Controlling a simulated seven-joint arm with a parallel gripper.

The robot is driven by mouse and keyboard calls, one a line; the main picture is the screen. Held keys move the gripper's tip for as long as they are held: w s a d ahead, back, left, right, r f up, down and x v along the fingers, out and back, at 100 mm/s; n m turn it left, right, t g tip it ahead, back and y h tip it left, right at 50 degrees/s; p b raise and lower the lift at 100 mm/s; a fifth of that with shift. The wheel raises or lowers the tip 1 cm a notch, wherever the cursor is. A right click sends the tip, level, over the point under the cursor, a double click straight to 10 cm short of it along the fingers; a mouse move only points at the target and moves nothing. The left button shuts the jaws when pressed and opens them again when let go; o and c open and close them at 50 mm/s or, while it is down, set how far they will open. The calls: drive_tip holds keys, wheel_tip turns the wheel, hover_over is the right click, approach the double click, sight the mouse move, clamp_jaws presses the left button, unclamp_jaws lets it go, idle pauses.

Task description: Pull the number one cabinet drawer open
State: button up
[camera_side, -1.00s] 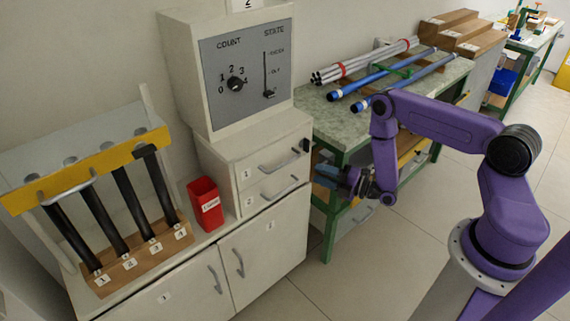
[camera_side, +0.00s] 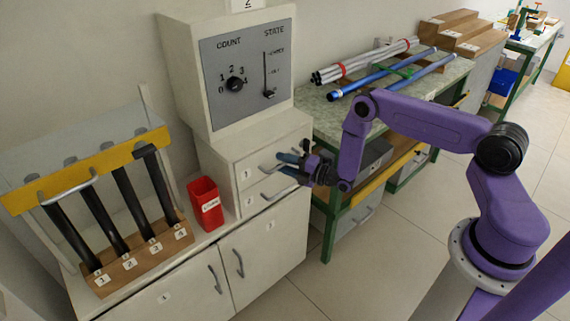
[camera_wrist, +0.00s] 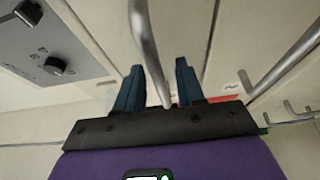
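The number one drawer (camera_side: 249,173) is the upper drawer of the pale cabinet under the control box, and it looks shut. Its grey bar handle (camera_side: 266,169) is partly hidden by my gripper in the side view. My gripper (camera_side: 283,164) has its blue fingers pointing at this handle. In the wrist view, the handle bar (camera_wrist: 147,45) runs between the two spread fingers (camera_wrist: 157,82), with gaps showing beside it. I cannot tell whether either finger touches the bar.
The number two drawer handle (camera_side: 281,192) sits just below, close to my gripper. A red bin (camera_side: 206,204) stands on the counter at left. A green-framed bench (camera_side: 322,116) with rods is at right. Floor in front is clear.

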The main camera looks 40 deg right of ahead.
clamp_jaws()
drive_tip(key=s, duration=1.3)
drive_tip(key=shift+s, duration=0.15)
unclamp_jaws()
